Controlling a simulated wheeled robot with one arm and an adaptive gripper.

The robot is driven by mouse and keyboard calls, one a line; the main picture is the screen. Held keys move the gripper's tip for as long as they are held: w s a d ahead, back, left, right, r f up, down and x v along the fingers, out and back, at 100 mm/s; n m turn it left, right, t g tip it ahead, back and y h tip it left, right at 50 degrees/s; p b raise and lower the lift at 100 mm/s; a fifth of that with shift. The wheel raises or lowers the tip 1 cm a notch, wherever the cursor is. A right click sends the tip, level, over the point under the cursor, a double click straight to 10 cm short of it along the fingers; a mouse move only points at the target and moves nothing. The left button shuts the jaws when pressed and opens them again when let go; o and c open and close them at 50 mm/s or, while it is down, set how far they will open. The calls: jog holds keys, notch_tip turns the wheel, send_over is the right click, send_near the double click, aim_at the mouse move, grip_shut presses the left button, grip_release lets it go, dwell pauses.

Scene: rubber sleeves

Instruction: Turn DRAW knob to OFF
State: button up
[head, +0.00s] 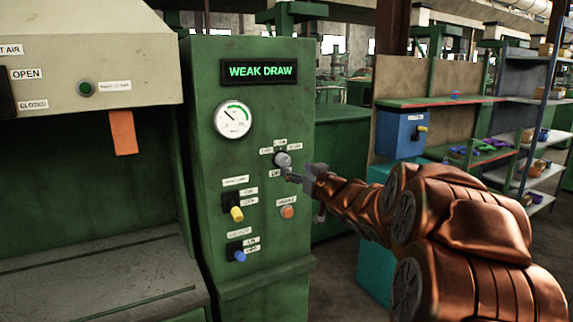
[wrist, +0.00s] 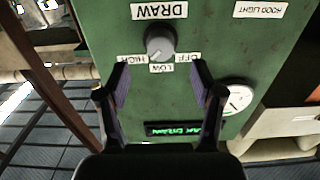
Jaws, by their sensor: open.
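The DRAW knob (head: 283,160) is a round grey knob on the green control panel. In the wrist view, which shows the panel upside down, the knob (wrist: 160,42) has OFF, LOW and HIGH labels around it. A pale mark on it seems to point near LOW, but this is hard to read. My gripper (wrist: 161,88) is open, with its two dark fingers spread below the knob in that view and nothing between them. In the head view my gripper (head: 297,179) is close to the knob, at its lower right. I cannot tell whether they touch.
The panel's display (head: 262,72) reads WEAK DRAW, above a round gauge (head: 233,118). A yellow knob (head: 237,214), a blue knob (head: 240,256) and an orange button (head: 287,212) sit below the DRAW knob. A blue box (head: 398,135) stands at the right.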

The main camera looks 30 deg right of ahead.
aim_at(286, 163)
jog(key=shift+w+d+p, duration=0.15)
jog(key=shift+w+p, duration=0.1)
jog(key=shift+w, duration=1.45)
jog(key=shift+w+d+p, duration=0.1)
jog(key=shift+w+p, duration=0.1)
jog(key=shift+w, duration=1.45)
jog(key=shift+c, duration=0.2)
jog(key=c, duration=1.1)
